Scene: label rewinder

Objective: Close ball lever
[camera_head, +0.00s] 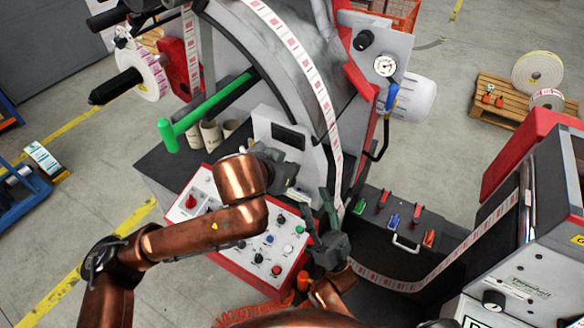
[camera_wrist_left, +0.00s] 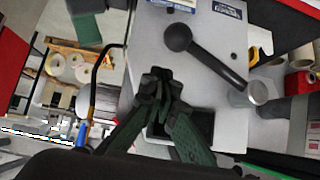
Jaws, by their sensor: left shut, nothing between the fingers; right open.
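The ball lever (camera_wrist_left: 205,58) shows in the left wrist view as a dark rod with a round knob at its upper-left end and a silver hub at its lower-right end. It lies slanted across a light grey plate (camera_wrist_left: 155,45). My left gripper (camera_wrist_left: 156,82) is shut and empty, below and left of the knob in that view, apart from the lever in the picture. In the head view my left gripper (camera_head: 290,180) is beside the grey machine housing, and I cannot make out the lever there. My right gripper (camera_head: 328,205) is open and empty, right of the control panel.
The control panel (camera_head: 262,240) with knobs and buttons lies below my left arm. A green T-handle (camera_head: 205,108) sticks out left of the housing. The label web (camera_head: 318,85) runs down past my right gripper. A black tray with coloured levers (camera_head: 400,222) is at the right.

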